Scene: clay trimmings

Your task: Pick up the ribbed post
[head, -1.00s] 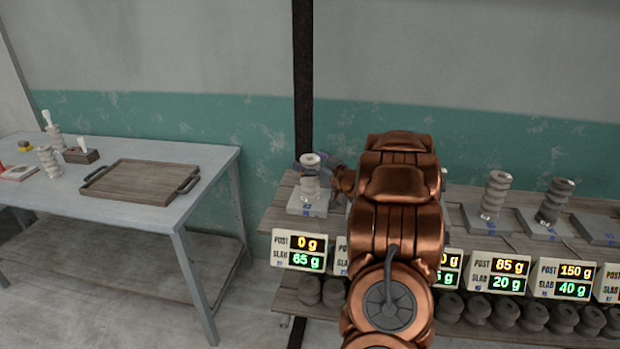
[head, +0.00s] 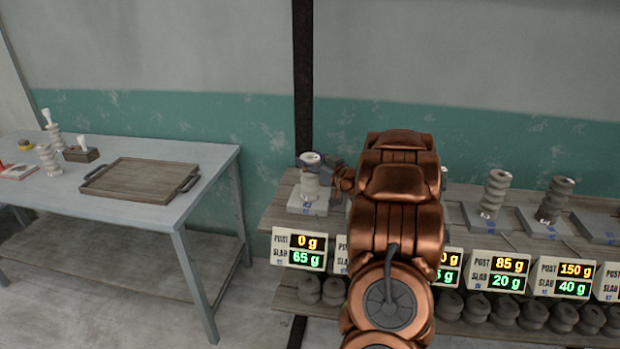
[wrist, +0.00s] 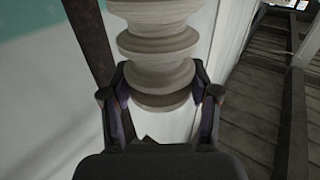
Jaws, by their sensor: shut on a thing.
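The pale ribbed post (head: 310,178) stands upright over the grey slab (head: 307,207) at the left end of the shelf in the head view. In the wrist view the post (wrist: 157,50) rises between the two dark fingers. My gripper (wrist: 160,103) is shut on the post low on its body, one finger on each side. In the head view the gripper (head: 322,170) is partly hidden by the post and my copper arm. I cannot tell whether the post touches the slab.
A display reading 0 g post and 65 g slab (head: 299,250) stands in front. More ribbed posts, one pale (head: 495,192) and one dark (head: 553,199), stand to the right. A table with a wooden tray (head: 140,179) is at the left. Dark ribbed pieces line the lower shelf.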

